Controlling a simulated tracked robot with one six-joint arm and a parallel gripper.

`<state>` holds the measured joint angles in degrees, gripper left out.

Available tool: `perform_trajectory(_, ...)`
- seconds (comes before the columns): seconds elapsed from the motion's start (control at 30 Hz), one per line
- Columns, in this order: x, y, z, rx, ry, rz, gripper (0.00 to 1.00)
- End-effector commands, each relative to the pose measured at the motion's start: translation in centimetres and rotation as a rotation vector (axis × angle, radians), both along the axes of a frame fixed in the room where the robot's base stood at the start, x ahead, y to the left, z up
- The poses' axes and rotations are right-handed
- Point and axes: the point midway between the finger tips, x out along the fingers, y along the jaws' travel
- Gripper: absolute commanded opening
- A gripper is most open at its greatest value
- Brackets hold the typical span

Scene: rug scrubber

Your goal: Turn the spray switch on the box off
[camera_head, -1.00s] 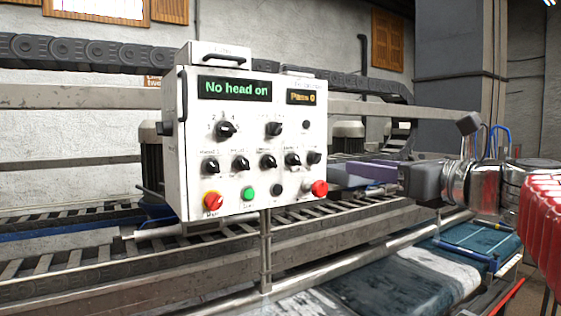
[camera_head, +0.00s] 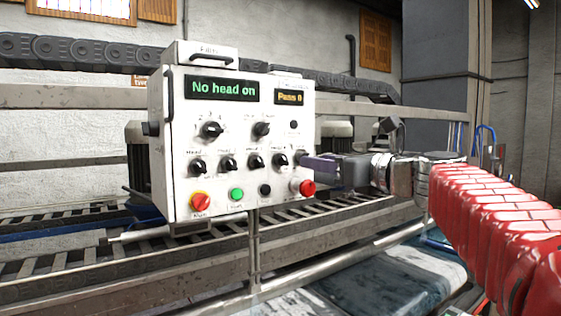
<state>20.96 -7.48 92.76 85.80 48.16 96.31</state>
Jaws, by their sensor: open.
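The white control box (camera_head: 180,112) stands on a post left of centre, its front facing me. A row of black rotary knobs crosses its middle; the labels are too small to read surely, so I cannot tell which is the spray switch. The fourth knob (camera_head: 279,160) from the left shows clearly; a fifth knob at the right end is mostly hidden by my gripper. My gripper (camera_head: 308,166), with purple-grey fingers, reaches in from the right, close to the right end of that row. It is open and empty; I cannot tell whether it touches the box.
Below the row are a red-yellow switch (camera_head: 200,203), a green button (camera_head: 236,194), a black button (camera_head: 265,190) and a red mushroom button (camera_head: 302,188). Two larger knobs sit above, under a display reading "No head on" (camera_head: 222,88). Metal rails and conveyor run behind and below.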

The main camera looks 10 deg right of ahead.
Motion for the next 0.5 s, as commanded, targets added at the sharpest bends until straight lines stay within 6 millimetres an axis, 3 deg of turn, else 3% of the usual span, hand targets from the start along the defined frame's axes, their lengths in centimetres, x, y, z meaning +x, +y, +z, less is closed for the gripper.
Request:
perform_trajectory(0.2,2.7,1.4,0.0,0.000,0.001,0.002,0.40)
perform_trajectory(0.5,3.6,1.9,0.0,0.000,0.000,0.000,0.40)
